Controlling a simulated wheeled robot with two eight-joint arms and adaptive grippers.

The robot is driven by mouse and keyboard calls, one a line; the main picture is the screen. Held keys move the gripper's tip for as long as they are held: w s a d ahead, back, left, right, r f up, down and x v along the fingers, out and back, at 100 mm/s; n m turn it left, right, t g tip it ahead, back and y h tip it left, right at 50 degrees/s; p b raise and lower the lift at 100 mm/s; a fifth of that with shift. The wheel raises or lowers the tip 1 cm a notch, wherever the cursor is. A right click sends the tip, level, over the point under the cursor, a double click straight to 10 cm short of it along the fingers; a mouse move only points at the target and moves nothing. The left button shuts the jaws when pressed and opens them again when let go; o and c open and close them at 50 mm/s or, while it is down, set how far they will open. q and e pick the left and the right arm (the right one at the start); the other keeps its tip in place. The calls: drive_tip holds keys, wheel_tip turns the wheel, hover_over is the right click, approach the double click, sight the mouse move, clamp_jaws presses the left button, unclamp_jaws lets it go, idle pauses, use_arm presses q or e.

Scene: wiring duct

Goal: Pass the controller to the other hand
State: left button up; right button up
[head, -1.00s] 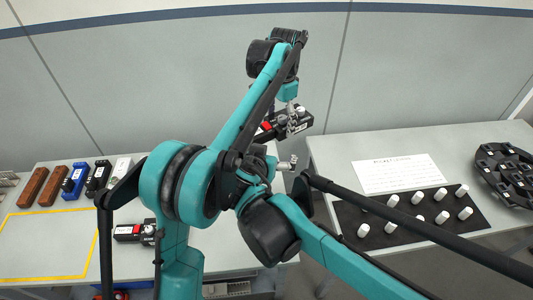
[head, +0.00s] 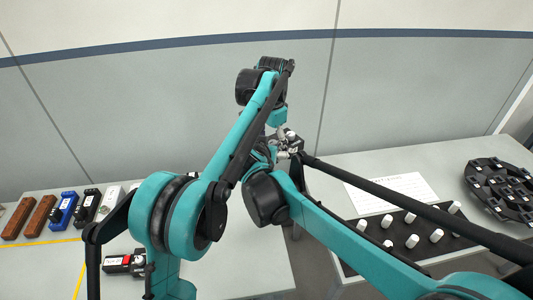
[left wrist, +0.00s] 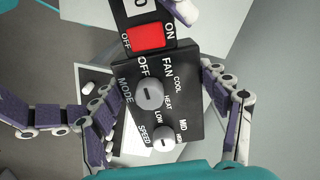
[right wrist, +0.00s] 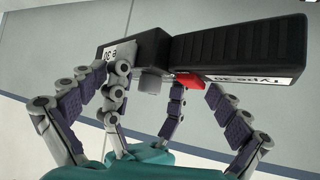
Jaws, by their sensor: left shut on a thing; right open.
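The controller (left wrist: 155,95) is a black box with a red switch, two grey knobs and white lettering. My left gripper (left wrist: 150,100) is shut on it, with fingers along both sides. In the right wrist view the controller (right wrist: 240,58) lies across above my right gripper (right wrist: 150,105), its ribbed part to the right. The right fingers are spread open below and around its box end; contact is unclear. In the head view the left gripper (head: 281,128) and right gripper (head: 290,147) meet closely, and the controller is mostly hidden.
A similar black device with a red part (head: 118,264) lies on the left table, near a row of brown, blue, black and white blocks (head: 62,212). The right table holds a white sheet (head: 392,192), white cylinders on a black mat (head: 400,255) and a black round tray (head: 500,188).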

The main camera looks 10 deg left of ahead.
use_arm(q)
drive_tip(key=shift+a, duration=0.1)
use_arm(e)
drive_tip(key=shift+d+f, duration=0.1)
drive_tip(key=shift+d, duration=0.05)
drive_tip(key=c, duration=1)
drive_tip(key=o, duration=1)
drive_tip(key=shift+s, duration=0.1)
drive_tip(key=shift+s+r, duration=0.2)
drive_tip(key=shift+s, duration=0.05)
use_arm(q)
drive_tip(key=shift+c, duration=0.6)
drive_tip(key=n, duration=0.5)
drive_tip(key=shift+n, duration=0.4)
use_arm(e)
drive_tip(key=s+a, duration=0.1)
drive_tip(key=s, duration=1.1)
drive_tip(key=shift+a+r, duration=0.2)
drive_tip(key=shift+a, duration=0.15)
